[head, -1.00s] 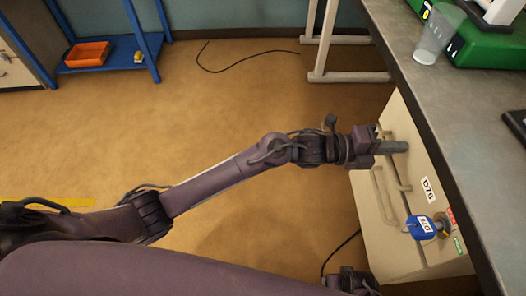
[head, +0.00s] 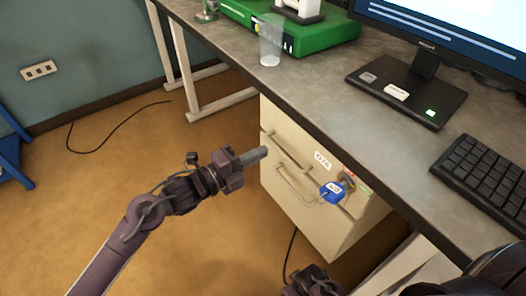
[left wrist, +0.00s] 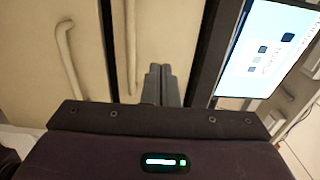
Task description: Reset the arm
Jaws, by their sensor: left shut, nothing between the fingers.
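My left arm reaches in from the lower left in the head view. Its gripper (head: 256,157) is shut and empty, beside the upper part of the cream drawer cabinet (head: 325,232) under the desk. In the left wrist view the two grey fingers (left wrist: 161,85) lie together in front of the cabinet front. Another dark part of my body shows at the bottom of the head view, and one at the lower right; no right fingertips can be made out.
The grey desk (head: 330,110) carries a clear cup (head: 270,42), a green case (head: 315,35), a monitor (head: 460,35) and a keyboard (head: 485,175). A blue key tag (head: 332,191) hangs at the cabinet.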

